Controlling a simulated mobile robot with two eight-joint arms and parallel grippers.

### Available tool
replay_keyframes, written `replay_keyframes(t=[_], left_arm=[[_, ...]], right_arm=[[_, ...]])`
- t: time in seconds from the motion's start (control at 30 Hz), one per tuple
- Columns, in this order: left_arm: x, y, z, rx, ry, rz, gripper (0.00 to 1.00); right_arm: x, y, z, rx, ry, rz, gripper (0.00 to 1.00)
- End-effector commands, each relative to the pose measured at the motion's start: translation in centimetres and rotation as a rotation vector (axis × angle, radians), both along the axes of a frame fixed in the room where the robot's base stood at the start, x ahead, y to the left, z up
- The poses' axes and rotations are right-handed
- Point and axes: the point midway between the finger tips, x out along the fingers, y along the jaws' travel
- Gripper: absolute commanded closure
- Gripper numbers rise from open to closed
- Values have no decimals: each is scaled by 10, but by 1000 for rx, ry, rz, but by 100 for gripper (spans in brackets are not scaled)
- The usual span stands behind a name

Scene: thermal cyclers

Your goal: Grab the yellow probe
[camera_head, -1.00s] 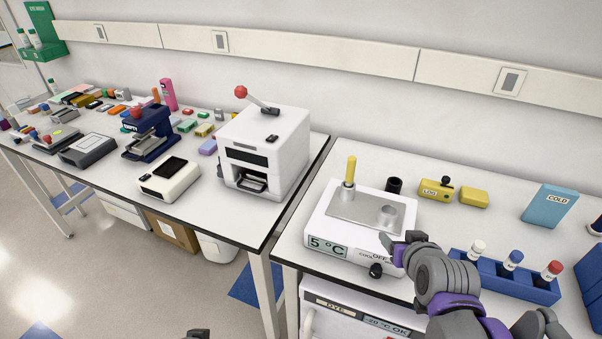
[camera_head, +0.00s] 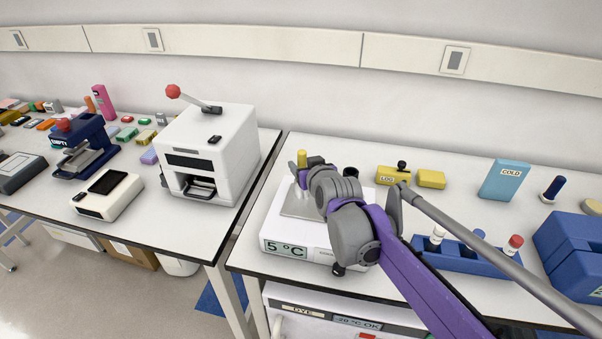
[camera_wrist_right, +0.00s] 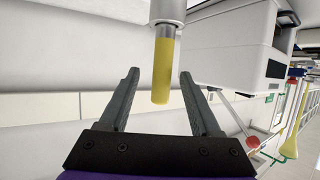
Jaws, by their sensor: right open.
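The yellow probe (camera_head: 302,158) stands upright on the metal plate (camera_head: 296,205) of the white unit (camera_head: 272,240), whose display reads 5 °C. In the head view only its upper part shows; my right gripper hides the rest. My right gripper (camera_head: 304,166) is open at the probe. In the right wrist view, which looks upside down, the yellow probe (camera_wrist_right: 163,70) lies between the two spread fingers of the gripper (camera_wrist_right: 159,76). A gap shows on each side, so neither finger appears to touch it. My left gripper is not in view.
Yellow blocks (camera_head: 431,179) lie behind and right of the unit. A blue rack (camera_head: 455,258) with capped tubes stands right of my arm. A light-blue COLD box (camera_head: 504,180) is farther back. A white machine (camera_head: 209,150) with a red-knobbed lever stands on the left table.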

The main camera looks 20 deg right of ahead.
Motion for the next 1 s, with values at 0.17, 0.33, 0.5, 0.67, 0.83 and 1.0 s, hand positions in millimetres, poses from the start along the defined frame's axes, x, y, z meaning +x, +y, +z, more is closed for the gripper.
replay_keyframes(t=[0.17,0.33,0.5,0.67,0.83,1.0], left_arm=[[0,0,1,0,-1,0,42],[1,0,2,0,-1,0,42],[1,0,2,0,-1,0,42],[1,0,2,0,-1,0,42],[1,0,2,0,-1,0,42],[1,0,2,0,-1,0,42]], right_arm=[[18,-1,-6,-1,0,1,36],[40,-4,-15,-1,0,0,36],[48,-5,-19,-1,0,0,36],[48,-5,-19,-1,1,0,36],[48,-5,-19,-1,1,0,59],[48,-5,-19,0,1,0,90]])
